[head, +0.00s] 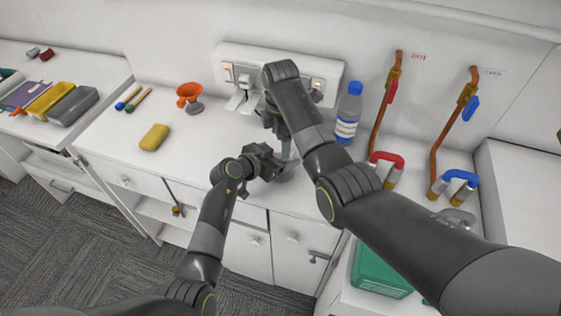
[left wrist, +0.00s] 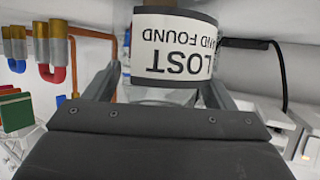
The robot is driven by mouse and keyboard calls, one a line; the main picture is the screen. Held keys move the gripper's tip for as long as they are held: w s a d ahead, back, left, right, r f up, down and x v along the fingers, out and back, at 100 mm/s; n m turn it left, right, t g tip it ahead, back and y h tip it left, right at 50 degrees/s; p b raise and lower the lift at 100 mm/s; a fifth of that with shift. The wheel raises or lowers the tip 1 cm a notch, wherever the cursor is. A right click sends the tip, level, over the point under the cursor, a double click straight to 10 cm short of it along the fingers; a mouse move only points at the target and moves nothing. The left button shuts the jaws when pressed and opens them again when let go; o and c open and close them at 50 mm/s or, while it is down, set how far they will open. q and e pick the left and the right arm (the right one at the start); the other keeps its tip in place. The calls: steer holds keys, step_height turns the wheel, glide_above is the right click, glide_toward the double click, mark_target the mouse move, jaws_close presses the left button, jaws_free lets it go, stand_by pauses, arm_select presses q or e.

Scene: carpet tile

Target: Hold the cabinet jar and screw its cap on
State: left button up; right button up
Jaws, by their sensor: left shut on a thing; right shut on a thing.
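The jar (head: 288,168) stands at the front part of the white counter, mostly hidden by my two grippers. In the left wrist view the jar (left wrist: 172,48) fills the upper middle, upside down in the picture, with a white "LOST AND FOUND" label and a dark edge. My left gripper (head: 277,170) is shut on the jar, one finger on each side of it. My right gripper (head: 284,138) reaches down from above and is shut just over the jar. The cap is hidden inside it, so its seating cannot be seen.
A blue-capped bottle (head: 348,112) stands to the right, near copper pipes (head: 386,100). An outlet panel (head: 232,62) is on the wall behind. An orange funnel (head: 188,93) and a yellow sponge (head: 155,137) lie left. The counter between sponge and grippers is clear.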

steer(key=o, duration=1.1)
steer(key=shift+r, duration=2.3)
steer(key=shift+o, duration=0.7)
arm_select(q)
steer(key=o, duration=1.9)
